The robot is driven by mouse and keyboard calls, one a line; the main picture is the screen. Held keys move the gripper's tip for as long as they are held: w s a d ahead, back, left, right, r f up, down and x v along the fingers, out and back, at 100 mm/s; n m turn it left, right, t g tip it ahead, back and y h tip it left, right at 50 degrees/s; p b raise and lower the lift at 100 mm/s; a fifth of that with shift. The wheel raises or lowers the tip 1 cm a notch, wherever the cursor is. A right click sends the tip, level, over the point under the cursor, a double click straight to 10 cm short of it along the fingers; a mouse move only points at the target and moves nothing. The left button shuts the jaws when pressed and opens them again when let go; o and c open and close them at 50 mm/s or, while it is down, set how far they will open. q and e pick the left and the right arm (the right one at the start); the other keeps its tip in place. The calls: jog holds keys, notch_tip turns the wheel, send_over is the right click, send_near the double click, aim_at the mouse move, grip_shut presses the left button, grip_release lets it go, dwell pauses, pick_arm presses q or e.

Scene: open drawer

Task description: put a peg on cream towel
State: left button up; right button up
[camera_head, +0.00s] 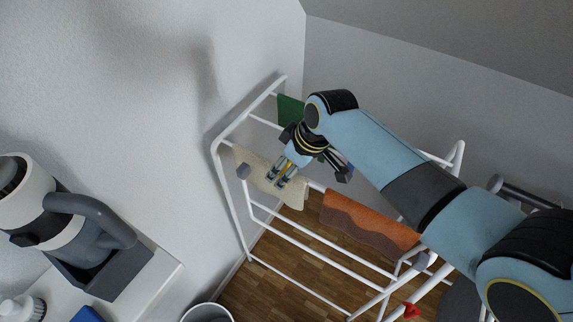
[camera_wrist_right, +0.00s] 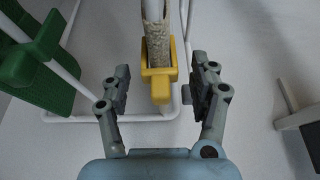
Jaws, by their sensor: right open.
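The cream towel (camera_head: 243,160) hangs over a bar of the white drying rack in the head view. In the right wrist view it shows edge-on (camera_wrist_right: 155,38) at the top centre. A yellow peg (camera_wrist_right: 159,82) sits on the towel, its jaws on both sides of the cloth. My right gripper (camera_head: 279,182) is at the towel in the head view. In the right wrist view the gripper (camera_wrist_right: 160,92) is open, with one finger on each side of the yellow peg and a gap on both sides. My left gripper is not in view.
A green towel (camera_head: 290,109) and an orange-brown towel (camera_head: 368,222) hang on the rack (camera_head: 228,190). A green peg (camera_wrist_right: 40,42) is on the green towel. A red peg (camera_head: 411,311) shows low right. A wall is close behind; a bin (camera_head: 207,312) stands below.

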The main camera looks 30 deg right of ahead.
jog(key=v, duration=1.2)
jog(key=shift+s, duration=0.15)
